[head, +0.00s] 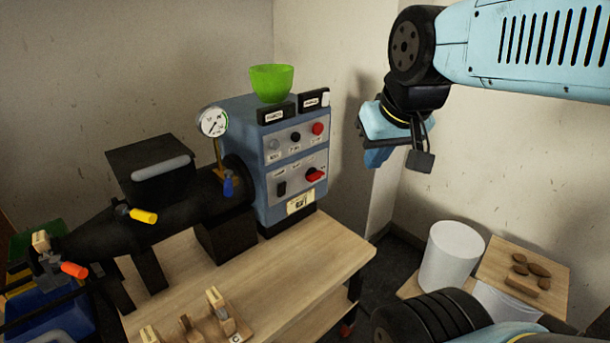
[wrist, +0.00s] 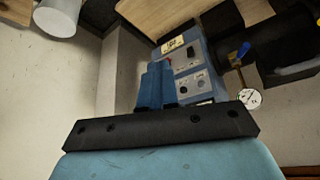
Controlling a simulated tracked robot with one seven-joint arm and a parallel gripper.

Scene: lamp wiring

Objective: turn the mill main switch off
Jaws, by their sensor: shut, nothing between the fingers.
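The mill is a dark machine with a blue-grey control box (head: 262,180) on a wooden table. A red rotary switch (head: 315,174) sits at the lower right of its front panel; its handle looks turned roughly sideways. A black switch (head: 282,188) sits to its left. The panel labels are too small to read, so I cannot tell which is named main. My gripper (head: 376,160) is shut and empty, in the air right of the box and apart from it. In the wrist view my shut fingers (wrist: 157,85) partly cover the box (wrist: 200,80), which appears inverted.
A red button (head: 318,128) and a black knob (head: 295,137) are on the upper panel. A green bowl (head: 271,83) stands on top of the box. A pressure gauge (head: 213,121) and blue-handled valve (head: 228,187) are left. A white cylinder (head: 451,255) stands at right.

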